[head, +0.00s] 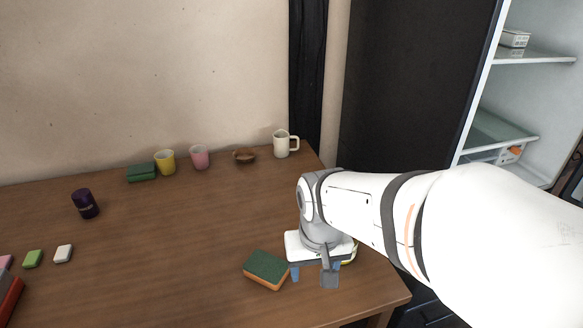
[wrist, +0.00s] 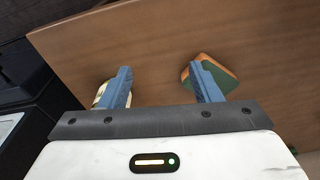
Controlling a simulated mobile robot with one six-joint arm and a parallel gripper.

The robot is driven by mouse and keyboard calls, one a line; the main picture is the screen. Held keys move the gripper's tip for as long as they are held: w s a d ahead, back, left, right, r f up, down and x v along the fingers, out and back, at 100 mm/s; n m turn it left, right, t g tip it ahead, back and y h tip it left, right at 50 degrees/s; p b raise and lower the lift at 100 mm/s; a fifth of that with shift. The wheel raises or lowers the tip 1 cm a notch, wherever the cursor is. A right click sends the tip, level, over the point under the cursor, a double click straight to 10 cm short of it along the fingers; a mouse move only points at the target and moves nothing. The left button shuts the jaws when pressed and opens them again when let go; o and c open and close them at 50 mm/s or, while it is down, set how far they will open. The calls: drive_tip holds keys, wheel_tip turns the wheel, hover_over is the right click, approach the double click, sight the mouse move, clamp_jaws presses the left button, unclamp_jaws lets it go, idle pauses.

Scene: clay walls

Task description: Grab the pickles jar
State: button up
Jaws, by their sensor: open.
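My gripper (head: 312,274) is open above the near right part of the wooden table (head: 190,235). In the wrist view my gripper (wrist: 160,74) has bare table between its fingers. A pale yellow-green object (head: 352,254) shows only in part behind my gripper. It also shows in the wrist view (wrist: 99,94), mostly hidden by the left finger and just outside it. It may be the pickles jar, but I cannot read a label. A dark purple jar-like container (head: 85,204) stands at the table's left, far from my gripper.
A green and orange sponge (head: 266,270) lies close beside my gripper, by the right finger in the wrist view (wrist: 226,76). Along the back are a yellow cup (head: 165,163), pink cup (head: 200,158), brown bowl (head: 244,156) and white mug (head: 281,144). An open fridge (head: 520,95) stands right.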

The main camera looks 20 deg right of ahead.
drive_tip(key=o, duration=0.6)
drive_tip(key=w+d+r+m+p, duration=0.4)
drive_tip(key=w+p, duration=0.3)
drive_tip(key=p, duration=0.4)
drive_tip(key=shift+w+d+r+m+g+p, duration=0.15)
drive_tip(key=shift+d+r+m+g+p, duration=0.2)
drive_tip(key=shift+d+m, duration=0.2)
drive_tip(key=w+d+m+p, duration=0.1)
drive_tip(key=p, duration=0.1)
drive_tip(key=d+m+p, duration=0.1)
drive_tip(key=d+p, duration=0.1)
drive_tip(key=w+d+f+m+p, duration=0.1)
drive_tip(key=d+p, duration=0.1)
drive_tip(key=p, duration=0.1)
drive_tip(key=shift+w+m+g, duration=0.3)
drive_tip(key=shift+m+g, duration=0.05)
drive_tip(key=shift+d+f+m+p, duration=0.3)
drive_tip(key=shift+d+f+p, duration=0.05)
drive_tip(key=shift+f+p, duration=0.15)
drive_tip(key=shift+w+d+f+p, duration=0.1)
drive_tip(key=shift+f+p, duration=0.1)
drive_tip(key=shift+f, duration=1.75)
drive_tip(key=shift+w+d+f+p, duration=0.1)
drive_tip(key=shift+f+p, duration=0.1)
drive_tip(key=shift+f, duration=1.75)
